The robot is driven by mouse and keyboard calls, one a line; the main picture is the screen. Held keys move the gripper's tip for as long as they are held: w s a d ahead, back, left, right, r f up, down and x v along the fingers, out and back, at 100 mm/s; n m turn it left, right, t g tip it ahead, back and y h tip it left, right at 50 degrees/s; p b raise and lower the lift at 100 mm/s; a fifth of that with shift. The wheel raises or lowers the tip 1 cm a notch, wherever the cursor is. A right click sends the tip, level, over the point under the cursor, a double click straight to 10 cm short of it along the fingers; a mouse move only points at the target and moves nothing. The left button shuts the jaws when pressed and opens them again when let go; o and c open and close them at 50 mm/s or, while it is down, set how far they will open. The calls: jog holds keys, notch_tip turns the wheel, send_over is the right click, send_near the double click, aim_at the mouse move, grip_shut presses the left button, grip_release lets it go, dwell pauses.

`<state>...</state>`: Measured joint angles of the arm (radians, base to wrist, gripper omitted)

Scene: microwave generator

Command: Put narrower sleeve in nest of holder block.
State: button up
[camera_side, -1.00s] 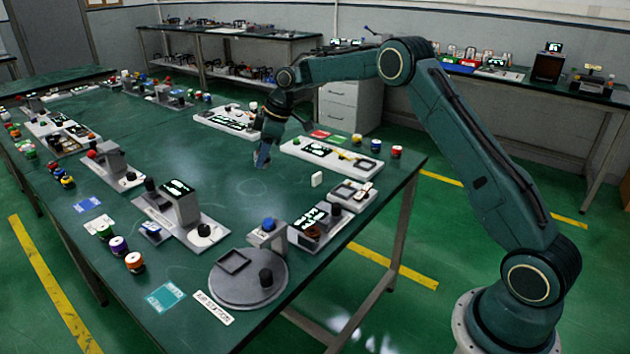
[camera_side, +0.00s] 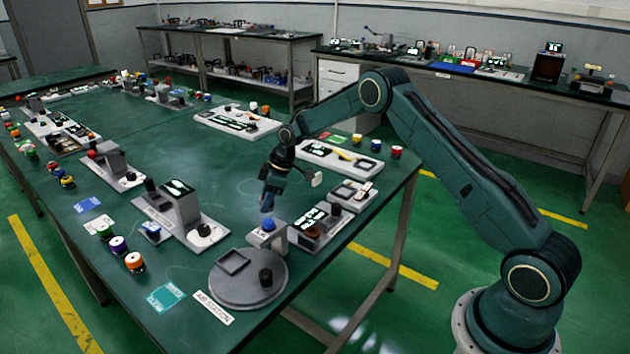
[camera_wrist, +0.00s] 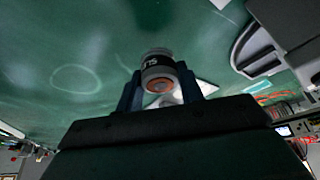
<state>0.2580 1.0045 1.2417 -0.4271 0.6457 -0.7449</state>
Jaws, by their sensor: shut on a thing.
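My gripper (camera_side: 267,200) is in the air above the table, just behind a small grey block with a blue top (camera_side: 268,234). In the wrist view, its two blue fingers (camera_wrist: 159,90) are shut on a short dark sleeve (camera_wrist: 157,64) with pale lettering and an orange-brown ring at its near end. In the side view the held sleeve is too small to make out. A grey square with a dark recess (camera_side: 233,262) sits on a round grey plate (camera_side: 232,288). I cannot tell which part is the holder block or its nest.
A black knob (camera_side: 266,278) stands on the round plate. A display unit (camera_side: 312,222) is right of my gripper and a taller one (camera_side: 180,203) is left. Several coloured spools (camera_side: 119,246) stand near the left edge. The table's middle (camera_side: 215,165) is clear.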

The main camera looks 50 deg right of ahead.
jog(key=shift+f, duration=1.9)
jog(key=shift+f, duration=0.2)
jog(key=o, duration=1)
jog(key=shift+r, duration=0.1)
jog(key=v, duration=1.3)
jog(key=shift+s+d+r, duration=0.1)
jog(key=shift+d+r, duration=0.1)
jog(key=shift+r, duration=0.1)
jog(key=shift+r, duration=0.1)
